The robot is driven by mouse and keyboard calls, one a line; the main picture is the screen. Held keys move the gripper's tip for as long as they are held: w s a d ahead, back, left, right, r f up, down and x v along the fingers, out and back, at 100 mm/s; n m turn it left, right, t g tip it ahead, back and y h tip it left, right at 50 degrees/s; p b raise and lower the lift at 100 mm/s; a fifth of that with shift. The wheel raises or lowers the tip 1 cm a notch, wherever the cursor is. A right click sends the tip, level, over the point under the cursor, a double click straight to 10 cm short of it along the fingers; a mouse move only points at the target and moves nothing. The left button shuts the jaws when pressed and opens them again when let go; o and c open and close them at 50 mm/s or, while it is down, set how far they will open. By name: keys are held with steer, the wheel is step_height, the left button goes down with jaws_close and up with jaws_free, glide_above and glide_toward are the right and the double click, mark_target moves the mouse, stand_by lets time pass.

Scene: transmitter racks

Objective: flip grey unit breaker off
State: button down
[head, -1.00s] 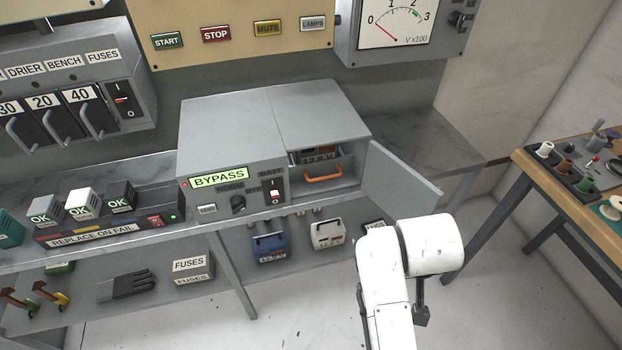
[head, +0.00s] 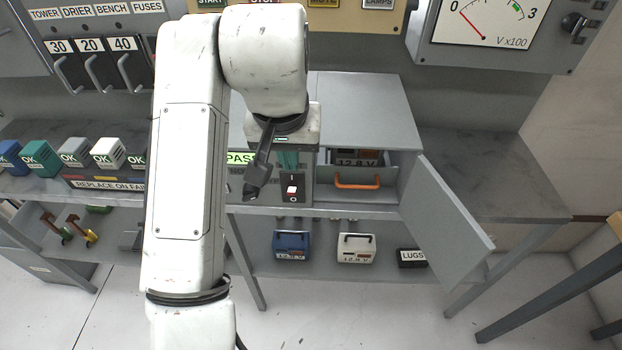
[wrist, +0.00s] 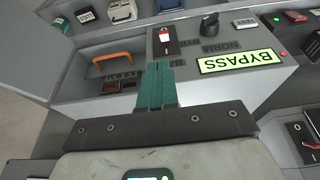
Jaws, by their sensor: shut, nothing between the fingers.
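The grey unit (head: 360,100) stands on the bench with its door open at the right. I cannot tell which way the rocker is tipped. In the wrist view the breaker (wrist: 165,38) shows upside down, just beyond the fingertips. My gripper (head: 288,165) is shut and empty, with teal fingers, just above the breaker in the head view; it also shows in the wrist view (wrist: 159,68). A gap to the breaker is hard to judge.
The lit BYPASS display (wrist: 241,61) and a black knob (wrist: 209,22) are beside the breaker. The open door (head: 445,215) sticks out at the right. Module blocks (head: 108,153) stand left.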

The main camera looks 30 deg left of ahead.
mark_target(292, 190)
steer(key=shift+s+a+r, duration=0.15)
steer(key=shift+a+r, duration=0.05)
steer(key=shift+a, duration=0.1)
steer(key=x, duration=1)
